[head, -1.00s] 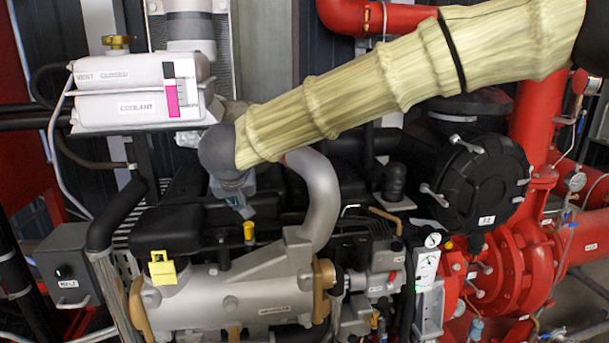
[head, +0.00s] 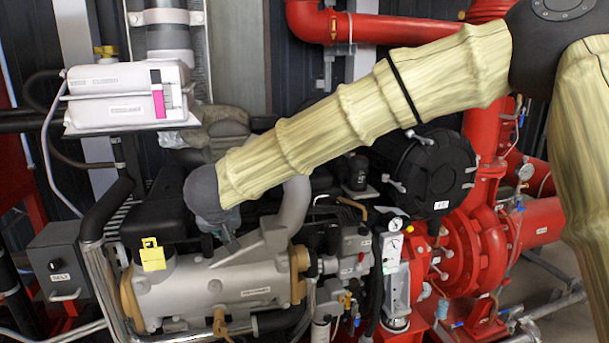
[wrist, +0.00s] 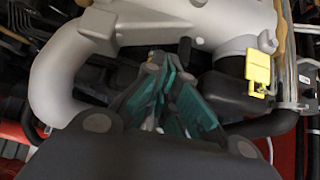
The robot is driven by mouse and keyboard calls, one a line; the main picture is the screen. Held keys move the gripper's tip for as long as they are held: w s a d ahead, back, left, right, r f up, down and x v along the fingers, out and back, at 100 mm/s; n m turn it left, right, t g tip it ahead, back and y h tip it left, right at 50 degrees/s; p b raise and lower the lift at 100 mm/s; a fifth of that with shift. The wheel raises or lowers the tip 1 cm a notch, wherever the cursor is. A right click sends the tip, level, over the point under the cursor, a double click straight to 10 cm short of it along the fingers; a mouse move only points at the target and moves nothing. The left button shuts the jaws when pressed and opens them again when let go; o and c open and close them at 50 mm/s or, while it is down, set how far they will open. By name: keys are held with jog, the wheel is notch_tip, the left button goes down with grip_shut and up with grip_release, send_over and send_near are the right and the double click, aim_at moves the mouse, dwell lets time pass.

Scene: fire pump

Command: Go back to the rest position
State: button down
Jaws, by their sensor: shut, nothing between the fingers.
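My gripper (head: 230,243) is at the end of my cream-sleeved arm, which reaches in from the upper right. In the head view it appears in front of the engine, just above the grey cylindrical housing (head: 205,288). Its fingers are small and partly hidden there by the dark wrist. In the wrist view the gripper (wrist: 160,75) shows teal finger pads drawn together with nothing held. The grey housing and a curved grey pipe (wrist: 65,75) lie beyond the fingers. I cannot tell the exact gap to the engine.
A yellow tag (head: 152,254) stands left of my gripper and shows in the wrist view (wrist: 258,70). A white coolant tank (head: 125,95) is at the upper left. A black round cover (head: 438,178) and the red pump (head: 465,250) are at the right.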

jog(key=s+d+f+g+h, duration=0.1)
jog(key=s+d+f, duration=0.2)
jog(key=d+f, duration=0.7)
jog(key=s+d+f+m+g+b, duration=0.1)
jog(key=s+d+f, duration=0.2)
jog(key=f, duration=1.3)
jog(key=s+d+f+h, duration=0.1)
jog(key=s+d+f, duration=0.2)
jog(key=d+f, duration=0.7)
jog(key=s+d+f+m+g+b, duration=0.15)
jog(key=s+d+f, duration=0.25)
jog(key=s+f, duration=0.4)
jog(key=s+d+f+n+g, duration=0.15)
jog(key=s+d+f, duration=0.25)
jog(key=s+f, duration=0.45)
jog(key=s+d+f+m+g, duration=0.1)
jog(key=s+d+f+g, duration=0.1)
jog(key=s+d, duration=0.3)
jog(key=s+d+f+m+g, duration=0.1)
jog(key=s+d, duration=0.4)
jog(key=s, duration=0.8)
jog(key=shift+f+g, duration=0.4)
jog(key=shift+f, duration=0.35)
